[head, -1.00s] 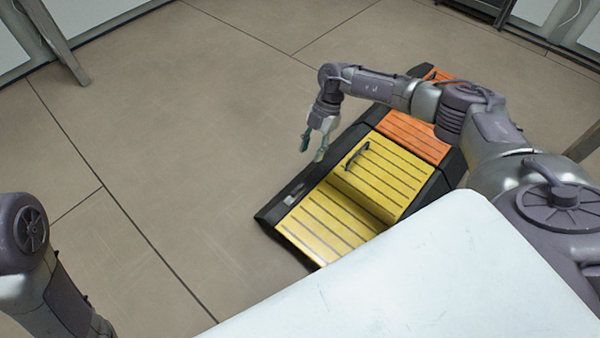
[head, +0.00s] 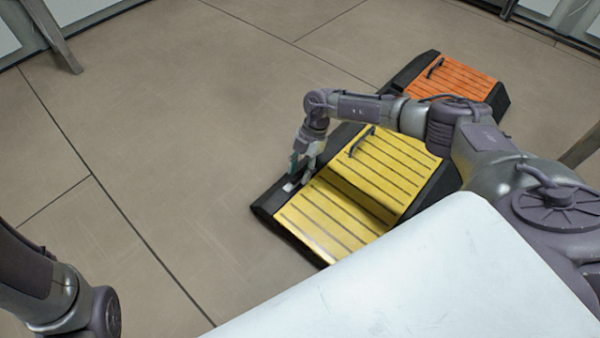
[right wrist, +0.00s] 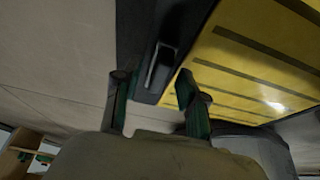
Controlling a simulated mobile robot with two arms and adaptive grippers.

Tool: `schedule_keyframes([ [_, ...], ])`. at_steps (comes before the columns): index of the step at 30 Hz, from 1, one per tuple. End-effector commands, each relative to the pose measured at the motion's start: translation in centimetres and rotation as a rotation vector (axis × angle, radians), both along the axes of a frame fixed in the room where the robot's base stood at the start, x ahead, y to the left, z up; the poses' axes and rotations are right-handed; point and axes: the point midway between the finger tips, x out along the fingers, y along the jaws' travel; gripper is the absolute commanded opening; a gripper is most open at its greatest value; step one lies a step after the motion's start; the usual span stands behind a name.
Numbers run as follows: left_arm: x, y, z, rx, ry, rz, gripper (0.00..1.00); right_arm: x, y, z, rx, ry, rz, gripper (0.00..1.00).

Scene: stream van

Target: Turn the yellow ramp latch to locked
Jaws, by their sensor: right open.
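The yellow ramp (head: 335,220) lies on the floor with a black border (head: 268,205) and a black handle. Its latch shows in the right wrist view as a small dark lever with a pale edge (right wrist: 160,66), roughly lengthwise on the black border. In the head view only a pale patch (head: 289,187) shows there. My right gripper (head: 301,172) is open, pointing down just over that border. In the right wrist view its fingers (right wrist: 152,82) are spread to either side of the lever's near end; contact cannot be told. My left arm shows at lower left, its gripper out of frame.
An orange ramp (head: 463,80) with a handle lies beyond the yellow one, partly behind my right arm. A white surface (head: 420,270) fills the lower right foreground. The floor (head: 180,140) left of the ramps is clear. A grey post (head: 57,35) stands at upper left.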

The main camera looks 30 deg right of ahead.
Motion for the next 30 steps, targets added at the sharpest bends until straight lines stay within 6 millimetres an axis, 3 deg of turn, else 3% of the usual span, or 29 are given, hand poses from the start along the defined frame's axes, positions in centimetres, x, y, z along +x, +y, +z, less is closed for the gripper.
schedule_keyframes([
  [7,-0.01,-0.01,0.0,0.0,-0.001,0.0,0.38,-0.01,0.05,-0.01,0.0,0.0,0.001,0.42],
  [15,-0.01,-0.02,-0.01,0.001,-0.001,0.0,0.38,0.0,0.04,0.01,0.0,0.0,0.001,0.0],
  [30,0.03,-0.01,0.61,0.0,0.0,0.0,0.38,0.04,0.11,0.17,0.0,0.0,0.09,0.0],
])
